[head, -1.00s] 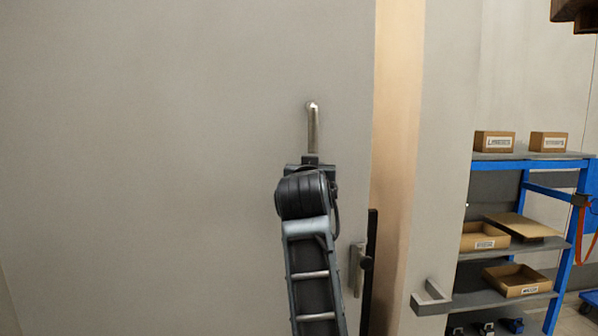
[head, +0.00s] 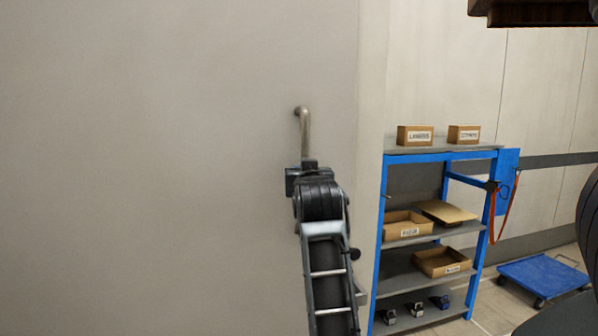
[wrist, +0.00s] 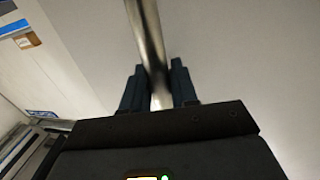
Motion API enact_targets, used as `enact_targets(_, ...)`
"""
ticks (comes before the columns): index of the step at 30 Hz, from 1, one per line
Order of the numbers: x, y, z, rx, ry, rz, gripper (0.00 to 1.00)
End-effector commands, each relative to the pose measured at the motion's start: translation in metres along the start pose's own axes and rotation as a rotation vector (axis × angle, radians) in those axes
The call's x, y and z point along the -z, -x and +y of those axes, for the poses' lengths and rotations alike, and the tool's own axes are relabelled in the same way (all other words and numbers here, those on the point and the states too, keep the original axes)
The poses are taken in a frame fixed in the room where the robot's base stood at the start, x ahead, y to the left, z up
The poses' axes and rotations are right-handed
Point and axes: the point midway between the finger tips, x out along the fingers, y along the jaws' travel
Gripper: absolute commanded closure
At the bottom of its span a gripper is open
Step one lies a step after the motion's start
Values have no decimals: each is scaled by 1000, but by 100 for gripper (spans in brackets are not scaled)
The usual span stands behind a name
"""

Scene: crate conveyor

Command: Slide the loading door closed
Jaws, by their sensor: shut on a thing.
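The loading door (head: 180,150) is a large flat grey panel filling the left half of the head view. Its right edge now lies close against the pale wall or frame (head: 373,90), with no lit gap visible between them. The metal bar handle (head: 305,130) stands upright on the door. My gripper (head: 306,168) is at the lower part of the handle. In the wrist view, my gripper (wrist: 160,92) has one dark finger on each side of the handle (wrist: 150,45) and is shut on it. The handle's lower end is hidden behind my gripper.
A blue shelf rack (head: 440,155) with cardboard boxes and trays stands right of the door. A blue platform cart (head: 543,277) is on the floor beyond it. A dark brown object (head: 530,12) hangs into the top right corner.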

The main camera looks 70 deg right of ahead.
Motion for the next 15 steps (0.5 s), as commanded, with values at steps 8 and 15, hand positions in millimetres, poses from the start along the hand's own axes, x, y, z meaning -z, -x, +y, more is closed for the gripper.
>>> enact_targets(8,0,-1,6,-14,1,0,100)
enact_targets(15,0,-1,6,-13,1,0,54)
